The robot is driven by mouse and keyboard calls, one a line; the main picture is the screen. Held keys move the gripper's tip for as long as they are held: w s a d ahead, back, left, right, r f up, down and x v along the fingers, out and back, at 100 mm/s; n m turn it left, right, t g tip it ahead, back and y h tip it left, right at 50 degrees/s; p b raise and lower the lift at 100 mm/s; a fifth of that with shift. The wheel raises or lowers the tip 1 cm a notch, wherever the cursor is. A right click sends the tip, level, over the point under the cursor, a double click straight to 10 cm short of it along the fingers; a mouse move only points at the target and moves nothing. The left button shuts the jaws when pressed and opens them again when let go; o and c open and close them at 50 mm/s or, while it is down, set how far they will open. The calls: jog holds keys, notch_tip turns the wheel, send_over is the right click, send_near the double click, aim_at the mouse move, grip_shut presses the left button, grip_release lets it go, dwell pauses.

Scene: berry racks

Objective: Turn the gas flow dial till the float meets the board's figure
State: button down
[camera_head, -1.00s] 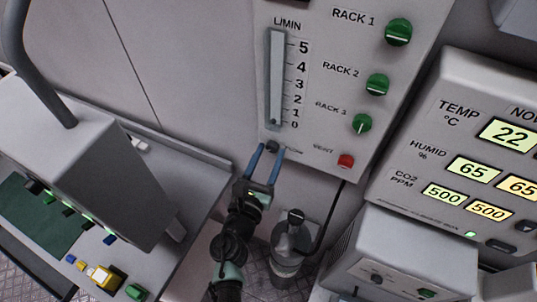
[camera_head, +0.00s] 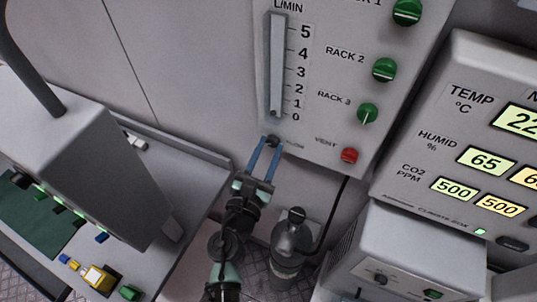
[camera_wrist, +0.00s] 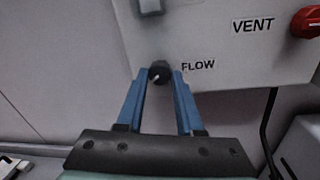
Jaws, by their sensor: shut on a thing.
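The small black flow dial (camera_head: 272,141) sits at the foot of the grey panel, below the float tube. In the wrist view the dial (camera_wrist: 159,72) shows a pale pointer line and the label FLOW beside it. My gripper (camera_wrist: 160,76) has its two blue fingers on either side of the dial, shut on it. In the head view my gripper (camera_head: 270,145) reaches up to it from below. The float tube (camera_head: 277,65) has a scale from 0 to 5 L/MIN. A small dark spot, perhaps the float, shows near its bottom, by 0. I see no board with a flow figure.
The red VENT knob (camera_head: 349,155) and the green RACK 3 knob (camera_head: 367,113) are to the right. A climate box (camera_head: 470,150) shows lit readings at right. A grey cylinder (camera_head: 290,240) stands below the panel. A bench (camera_head: 165,185) with small coloured items lies left.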

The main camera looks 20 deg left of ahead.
jog(key=m+b, duration=0.4)
jog(key=b, duration=0.1)
jog(key=shift+f+m+t, duration=0.3)
jog(key=shift+f+m, duration=0.05)
jog(key=shift+m, duration=0.05)
jog(key=m+b, duration=0.5)
jog(key=shift+a+m+h+b, duration=0.1)
jog(key=shift+m+h+b, duration=0.3)
jog(key=m+h+b, duration=0.1)
jog(key=m+b, duration=0.4)
jog(key=shift+a, duration=0.1)
jog(key=m+b, duration=0.3)
jog(key=m, duration=0.1)
jog(key=shift+r, duration=0.25)
jog(key=shift+m+h+b, duration=0.3)
jog(key=shift+h, duration=0.1)
jog(key=c, duration=0.6)
grip_release()
jog(key=shift+o, duration=0.2)
jog(key=shift+s, duration=0.15)
